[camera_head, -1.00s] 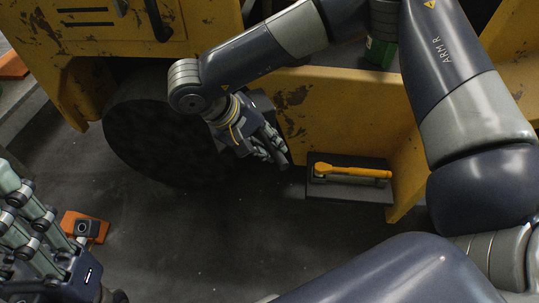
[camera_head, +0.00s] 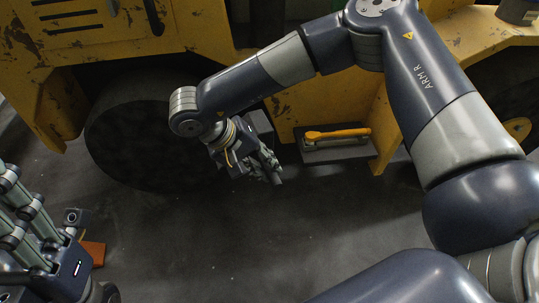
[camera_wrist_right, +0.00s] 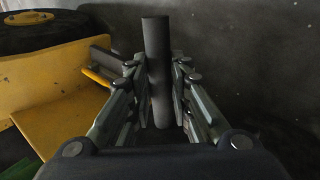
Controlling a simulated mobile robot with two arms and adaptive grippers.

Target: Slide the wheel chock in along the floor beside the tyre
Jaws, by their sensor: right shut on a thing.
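The dark tyre (camera_head: 135,140) stands under the yellow machine, left of centre in the head view. My right gripper (camera_head: 268,166) is over the floor to the tyre's right. It is shut on a dark grey bar (camera_wrist_right: 157,50), which points away between the fingers in the right wrist view. I cannot tell whether this bar is part of the wheel chock. An orange piece (camera_head: 93,252) lies on the floor at lower left, partly hidden by my left gripper (camera_head: 45,220). That gripper's jaw state is unclear.
A grey block (camera_head: 340,151) with an orange handle (camera_head: 337,134) sits right of my right gripper, against the yellow machine frame (camera_head: 385,130). The dark floor (camera_head: 200,235) in front of the tyre is clear.

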